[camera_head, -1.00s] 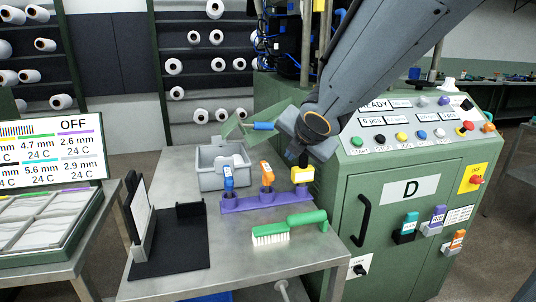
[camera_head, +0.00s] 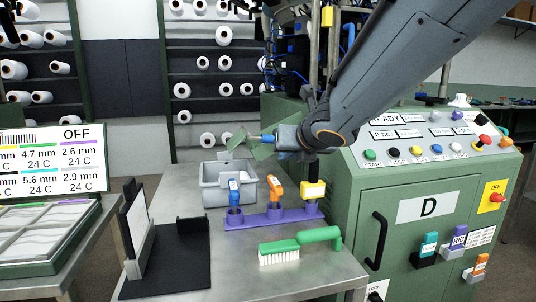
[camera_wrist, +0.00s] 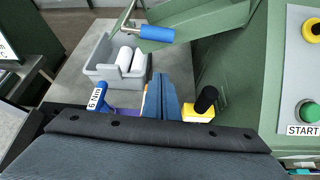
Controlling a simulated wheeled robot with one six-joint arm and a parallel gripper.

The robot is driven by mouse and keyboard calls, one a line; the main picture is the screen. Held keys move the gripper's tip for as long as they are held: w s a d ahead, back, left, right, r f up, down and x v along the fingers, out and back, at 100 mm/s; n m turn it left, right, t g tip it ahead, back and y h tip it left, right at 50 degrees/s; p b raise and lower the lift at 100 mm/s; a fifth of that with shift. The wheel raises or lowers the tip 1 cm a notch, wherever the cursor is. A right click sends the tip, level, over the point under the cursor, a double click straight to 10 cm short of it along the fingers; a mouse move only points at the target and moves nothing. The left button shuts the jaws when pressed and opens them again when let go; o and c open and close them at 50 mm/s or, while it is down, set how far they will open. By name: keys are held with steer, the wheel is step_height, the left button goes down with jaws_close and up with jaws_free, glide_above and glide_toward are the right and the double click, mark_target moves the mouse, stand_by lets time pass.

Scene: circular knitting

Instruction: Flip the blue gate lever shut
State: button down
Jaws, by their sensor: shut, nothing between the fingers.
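The blue gate lever (camera_head: 267,139) is a short blue grip beside the green chute (camera_head: 237,142), above the grey bin. In the wrist view the blue lever (camera_wrist: 157,34) lies across the near side of the green chute (camera_wrist: 196,24), on a thin metal rod. My gripper (camera_head: 279,139) is shut and empty, at the lever's right end in the head view. In the wrist view my gripper (camera_wrist: 163,52) has its tips just below the blue grip. I cannot tell whether they touch it.
The grey bin (camera_head: 213,198) under the chute holds white rolls (camera_wrist: 124,58). A purple holder (camera_head: 262,219) with blue, orange and yellow tools stands below my arm. A green brush (camera_head: 282,249) lies in front. The green machine (camera_head: 415,240) stands at right.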

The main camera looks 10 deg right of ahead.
mark_target(253, 138)
steer(key=b+x, duration=0.4)
steer(key=x, duration=0.4)
steer(key=shift+w+d+r+p, duration=0.1)
steer(key=shift+w+r+p, duration=0.1)
steer(key=shift+r+p, duration=0.85)
steer(key=shift+w+d+r+p, duration=0.2)
steer(key=shift+r+p, duration=0.65)
steer(key=shift+p, duration=0.4)
steer(key=shift+w+a, duration=0.1)
steer(key=shift+a, duration=0.05)
